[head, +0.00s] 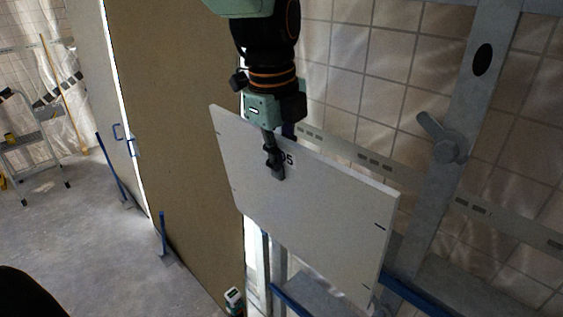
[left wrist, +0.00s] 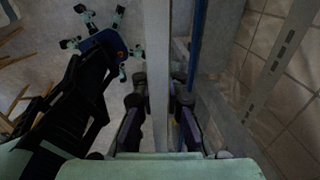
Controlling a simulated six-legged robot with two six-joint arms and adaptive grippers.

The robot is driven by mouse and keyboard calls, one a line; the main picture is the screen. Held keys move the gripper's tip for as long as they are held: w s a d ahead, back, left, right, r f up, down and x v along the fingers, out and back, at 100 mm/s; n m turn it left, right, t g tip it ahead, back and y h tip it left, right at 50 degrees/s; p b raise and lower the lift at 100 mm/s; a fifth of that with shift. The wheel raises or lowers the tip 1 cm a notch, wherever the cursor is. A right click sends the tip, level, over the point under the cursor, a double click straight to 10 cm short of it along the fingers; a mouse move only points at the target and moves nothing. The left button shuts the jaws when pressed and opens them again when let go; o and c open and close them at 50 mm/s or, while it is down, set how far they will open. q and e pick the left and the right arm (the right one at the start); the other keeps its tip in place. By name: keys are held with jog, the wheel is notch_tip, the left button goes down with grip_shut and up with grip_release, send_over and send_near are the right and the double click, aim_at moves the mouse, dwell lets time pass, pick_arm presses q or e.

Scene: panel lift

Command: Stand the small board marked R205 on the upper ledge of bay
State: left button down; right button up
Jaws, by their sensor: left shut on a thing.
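The small white board (head: 310,215) hangs tilted in front of the tiled wall in the head view. In the left wrist view the board (left wrist: 158,70) shows edge-on between the fingers of the left gripper (left wrist: 160,103). A blue ledge (head: 415,296) shows behind the board's lower right corner; I cannot tell whether they touch. My right gripper is not in view.
A grey metal upright (head: 455,130) with a wing-like clamp (head: 440,138) stands right of the board. A slotted rail (head: 375,160) crosses the wall behind. A large brown panel (head: 175,130) stands at left. A stepladder (head: 35,150) is far left, with open floor before it.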

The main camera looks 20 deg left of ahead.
pick_arm(q)
jog(key=shift+w+d+f, duration=0.1)
jog(key=shift+w+d, duration=0.8)
jog(key=w+d+f, duration=0.1)
jog(key=w+d, duration=0.2)
jog(key=w, duration=0.6)
jog(key=shift+w+f, duration=0.3)
jog(key=shift+a, duration=0.15)
jog(key=shift+w+d, duration=0.2)
jog(key=shift+d, duration=0.1)
jog(key=shift+w+a, duration=0.15)
jog(key=shift+w, duration=0.1)
jog(key=shift+w+d+r, duration=0.1)
jog(key=shift+w+d, duration=0.25)
jog(key=shift+w, duration=0.25)
